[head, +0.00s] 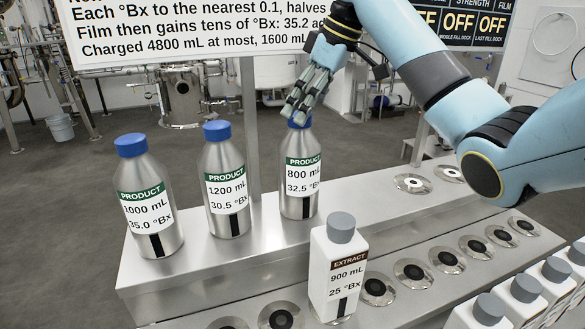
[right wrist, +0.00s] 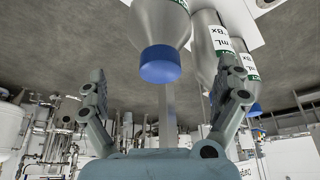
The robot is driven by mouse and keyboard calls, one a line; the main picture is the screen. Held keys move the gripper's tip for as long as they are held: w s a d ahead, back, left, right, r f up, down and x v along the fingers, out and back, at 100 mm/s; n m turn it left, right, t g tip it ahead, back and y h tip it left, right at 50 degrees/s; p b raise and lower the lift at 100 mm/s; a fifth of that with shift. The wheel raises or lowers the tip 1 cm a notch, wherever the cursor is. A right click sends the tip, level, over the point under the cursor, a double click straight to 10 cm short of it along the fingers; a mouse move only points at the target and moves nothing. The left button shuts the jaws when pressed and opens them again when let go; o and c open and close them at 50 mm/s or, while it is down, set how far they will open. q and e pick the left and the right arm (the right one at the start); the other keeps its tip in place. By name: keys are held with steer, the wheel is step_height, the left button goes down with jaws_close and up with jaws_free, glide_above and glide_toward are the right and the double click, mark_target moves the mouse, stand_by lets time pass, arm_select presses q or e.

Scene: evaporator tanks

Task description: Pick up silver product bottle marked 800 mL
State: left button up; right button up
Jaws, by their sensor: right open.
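The silver product bottle marked 800 mL (head: 299,205) stands upright on the metal bench, with a green PRODUCT label reading 32.5 °Bx and a blue cap. My right gripper (head: 298,110) is just above it, fingers pointing down and partly covering the cap. In the right wrist view the fingers (right wrist: 168,88) are spread apart, with the blue-capped bottle (right wrist: 160,64) between their lines and nothing held. That view appears upside down. Whether a finger touches the cap I cannot tell. My left gripper is out of view.
Silver bottles marked 1200 mL (head: 224,190) and 1000 mL (head: 148,205) stand to the left. A white extract bottle marked 900 mL (head: 337,265) stands in front. Several more white bottles (head: 525,300) are at lower right. Empty round seats (head: 412,183) lie to the right.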

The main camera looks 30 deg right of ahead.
mark_target(292, 141)
steer(key=x, duration=0.3)
steer(key=shift+a+f, duration=0.15)
steer(key=shift+f, duration=0.15)
steer(key=p+x, duration=0.2)
steer(key=x, duration=0.3)
steer(key=shift+w+f, duration=0.1)
steer(key=shift+w, duration=0.05)
steer(key=shift+w+f, duration=0.1)
steer(key=shift+f, duration=0.1)
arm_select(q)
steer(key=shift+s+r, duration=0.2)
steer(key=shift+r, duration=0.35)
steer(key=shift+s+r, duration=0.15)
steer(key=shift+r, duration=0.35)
arm_select(e)
steer(key=c, duration=1.4)
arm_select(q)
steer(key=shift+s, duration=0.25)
